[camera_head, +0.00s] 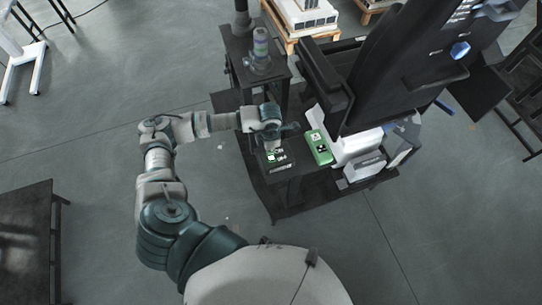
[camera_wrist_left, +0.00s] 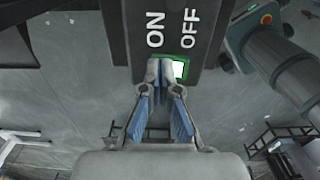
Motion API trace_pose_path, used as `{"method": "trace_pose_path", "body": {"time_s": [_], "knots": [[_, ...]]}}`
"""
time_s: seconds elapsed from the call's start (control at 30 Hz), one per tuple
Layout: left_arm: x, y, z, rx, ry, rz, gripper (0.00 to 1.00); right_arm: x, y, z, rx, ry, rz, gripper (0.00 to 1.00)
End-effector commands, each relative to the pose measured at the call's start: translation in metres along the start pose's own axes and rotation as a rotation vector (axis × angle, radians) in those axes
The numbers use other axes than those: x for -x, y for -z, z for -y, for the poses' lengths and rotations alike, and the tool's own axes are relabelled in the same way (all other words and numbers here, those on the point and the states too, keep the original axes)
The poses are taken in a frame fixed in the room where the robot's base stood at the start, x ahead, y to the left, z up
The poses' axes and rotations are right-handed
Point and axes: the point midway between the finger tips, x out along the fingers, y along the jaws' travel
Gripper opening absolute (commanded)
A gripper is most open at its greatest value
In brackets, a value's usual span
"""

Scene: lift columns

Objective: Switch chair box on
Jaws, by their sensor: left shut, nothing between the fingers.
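The chair box is a dark box with white ON and OFF lettering; it shows at the top of the left wrist view (camera_wrist_left: 125,30) and beside the chair in the head view (camera_head: 282,166). Its switch (camera_wrist_left: 180,69) has a green frame and a bright white face, partly hidden behind my fingers. My left gripper (camera_wrist_left: 160,66) is shut and empty, its fingertips together at the switch, over its left part under the ON side. I cannot tell whether they touch it. In the head view the left gripper (camera_head: 272,146) points down over the box. My right gripper is not in view.
A large black chair (camera_head: 385,75) on a white base (camera_head: 357,147) stands right of the box. A green box (camera_head: 319,147) sits close to the gripper's right. A dark stand with a bottle (camera_head: 261,45) is behind. Open floor lies to the left.

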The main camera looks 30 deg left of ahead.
Motion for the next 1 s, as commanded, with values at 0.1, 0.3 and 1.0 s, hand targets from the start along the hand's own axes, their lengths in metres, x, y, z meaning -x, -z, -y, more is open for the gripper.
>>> {"method": "trace_pose_path", "body": {"time_s": [0.1,0.3,1.0], "knots": [[0.004,0.001,0.000,0.001,0.000,-0.002,0.00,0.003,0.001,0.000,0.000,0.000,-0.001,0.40],[0.022,0.001,-0.001,0.001,-0.001,-0.001,0.00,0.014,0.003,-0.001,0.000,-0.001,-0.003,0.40],[0.070,0.001,0.000,0.001,-0.001,-0.002,0.00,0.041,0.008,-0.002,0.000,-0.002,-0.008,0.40]]}}
